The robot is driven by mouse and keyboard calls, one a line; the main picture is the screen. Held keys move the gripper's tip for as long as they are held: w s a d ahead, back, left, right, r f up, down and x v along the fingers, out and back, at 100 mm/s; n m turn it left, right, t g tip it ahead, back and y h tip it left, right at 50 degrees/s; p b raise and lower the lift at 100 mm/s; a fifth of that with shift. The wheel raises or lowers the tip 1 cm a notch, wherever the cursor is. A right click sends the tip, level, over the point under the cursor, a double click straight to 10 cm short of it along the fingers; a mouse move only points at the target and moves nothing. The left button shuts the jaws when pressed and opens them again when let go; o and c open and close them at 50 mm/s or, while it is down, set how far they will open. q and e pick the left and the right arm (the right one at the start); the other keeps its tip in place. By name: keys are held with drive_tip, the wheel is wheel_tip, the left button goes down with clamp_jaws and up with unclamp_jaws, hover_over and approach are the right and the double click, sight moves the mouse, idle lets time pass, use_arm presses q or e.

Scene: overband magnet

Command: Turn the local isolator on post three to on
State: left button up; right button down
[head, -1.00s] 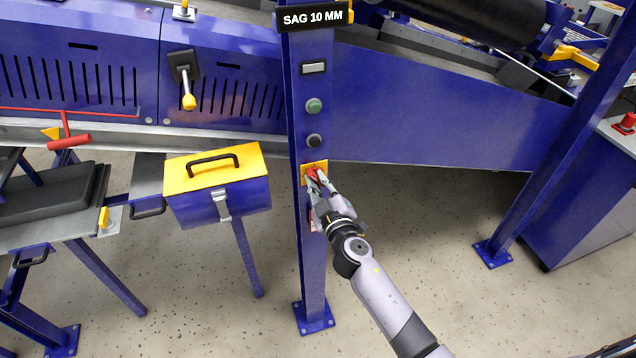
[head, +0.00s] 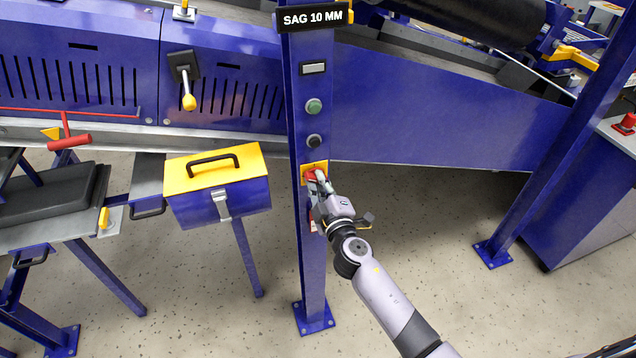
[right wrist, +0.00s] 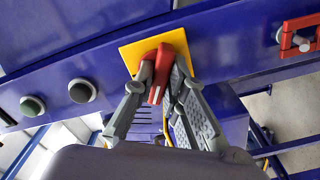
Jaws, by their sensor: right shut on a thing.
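The local isolator is a red handle (right wrist: 158,80) on a yellow plate (right wrist: 130,57), fixed to a blue post (head: 314,268) under the "SAG 10 MM" sign. In the right wrist view my right gripper (right wrist: 162,85) is shut on the red handle, a finger on each side. In the head view the right gripper (head: 319,178) covers part of the handle and of the yellow plate (head: 308,167). My left gripper is in neither view.
Above the plate on the post are a black button (head: 314,141), a green button (head: 314,105) and a grey label. A red part (right wrist: 298,37) sits below the plate. A yellow-lidded blue box (head: 240,202) stands left of the post. Floor to the right is open.

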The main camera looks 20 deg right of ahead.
drive_tip(key=shift+n, duration=2.5)
drive_tip(key=c, duration=2.1)
unclamp_jaws()
drive_tip(key=shift+n, duration=0.3)
drive_tip(key=o, duration=0.6)
drive_tip(key=shift+c, duration=0.2)
drive_tip(key=s, duration=1.2)
drive_tip(key=shift+d, duration=0.2)
